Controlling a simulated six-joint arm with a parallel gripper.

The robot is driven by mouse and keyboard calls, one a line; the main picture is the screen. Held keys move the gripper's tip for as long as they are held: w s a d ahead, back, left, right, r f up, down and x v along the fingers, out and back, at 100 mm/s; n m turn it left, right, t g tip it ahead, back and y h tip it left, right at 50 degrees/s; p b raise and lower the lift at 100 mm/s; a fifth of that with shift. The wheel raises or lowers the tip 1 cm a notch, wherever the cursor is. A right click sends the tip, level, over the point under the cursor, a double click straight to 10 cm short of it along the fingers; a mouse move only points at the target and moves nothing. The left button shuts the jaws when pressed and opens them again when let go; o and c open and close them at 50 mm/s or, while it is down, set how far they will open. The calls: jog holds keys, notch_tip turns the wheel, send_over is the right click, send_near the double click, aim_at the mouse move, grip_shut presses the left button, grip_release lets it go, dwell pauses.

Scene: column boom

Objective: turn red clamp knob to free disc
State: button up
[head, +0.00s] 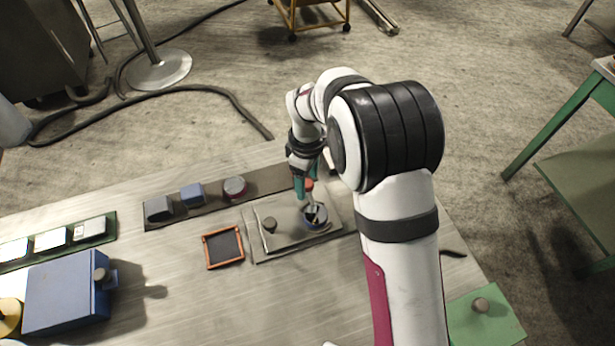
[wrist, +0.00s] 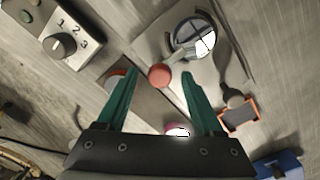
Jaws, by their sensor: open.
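The red clamp knob (wrist: 160,76) is a round red ball on a light lever arm that reaches toward the disc (wrist: 192,35). The disc is round and glossy, in a dark ring on a grey plate (head: 288,236). In the head view the knob (head: 308,185) shows just behind the disc (head: 315,214), partly covered by my gripper (head: 306,182). In the wrist view my gripper (wrist: 159,74) has its teal fingers apart, with the knob between the tips in the picture. Whether the fingers touch it, or how deep they reach, I cannot tell.
A grey knob (head: 269,224) stands on the plate, left of the disc. An orange-framed tray (head: 207,251) lies further left. A dark strip with blocks and a red-rimmed round (head: 234,187) runs behind. A blue box (head: 62,296) stands at far left.

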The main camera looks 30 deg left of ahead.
grip_shut()
dwell(0.3)
jog(key=m, duration=0.4)
jog(key=shift+m, duration=0.4)
jog(key=m, duration=0.4)
jog(key=shift+m, duration=0.3)
jog(key=m, duration=0.4)
jog(key=shift+m, duration=2.3)
